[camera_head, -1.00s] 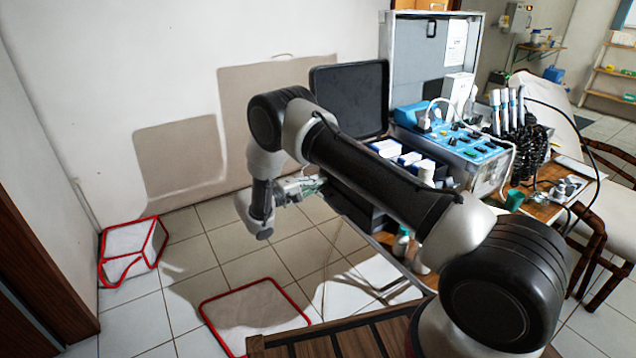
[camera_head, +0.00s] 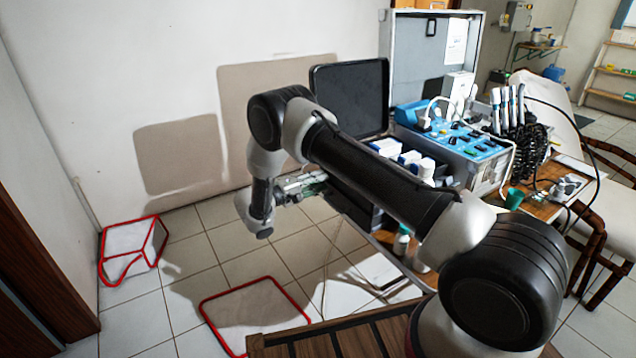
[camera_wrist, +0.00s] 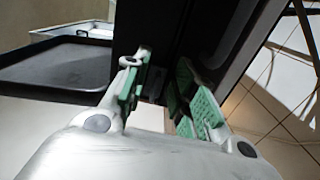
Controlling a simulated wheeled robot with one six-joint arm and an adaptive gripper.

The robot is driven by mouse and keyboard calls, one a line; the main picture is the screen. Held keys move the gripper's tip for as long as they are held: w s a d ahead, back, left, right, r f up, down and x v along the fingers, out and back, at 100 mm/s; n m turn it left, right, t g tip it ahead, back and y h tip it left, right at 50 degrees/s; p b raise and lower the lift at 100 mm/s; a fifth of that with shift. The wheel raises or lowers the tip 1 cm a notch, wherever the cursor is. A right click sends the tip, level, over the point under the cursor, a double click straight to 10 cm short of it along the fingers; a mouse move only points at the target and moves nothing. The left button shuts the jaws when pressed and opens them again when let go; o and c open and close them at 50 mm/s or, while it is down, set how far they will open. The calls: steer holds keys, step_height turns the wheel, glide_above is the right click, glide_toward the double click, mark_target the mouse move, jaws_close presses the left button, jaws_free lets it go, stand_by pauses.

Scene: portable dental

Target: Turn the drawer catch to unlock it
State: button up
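The black case (camera_head: 352,205) with the drawer stands at the table's left edge in the head view, partly behind my forearm. In the wrist view its dark front (camera_wrist: 195,35) fills the top middle. My gripper (camera_head: 306,185) is at the case's left side. In the wrist view my gripper (camera_wrist: 165,98) has its two green-padded fingers apart, with the dark front beyond the gap. I cannot make out the drawer catch clearly, nor whether a finger touches it.
An open black lid (camera_head: 350,95) rises behind the case. White boxes (camera_head: 408,158) sit by the case. A blue-topped control unit (camera_head: 465,145) and handpieces (camera_head: 508,108) stand to the right.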

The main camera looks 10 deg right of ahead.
steer(key=v, duration=1.2)
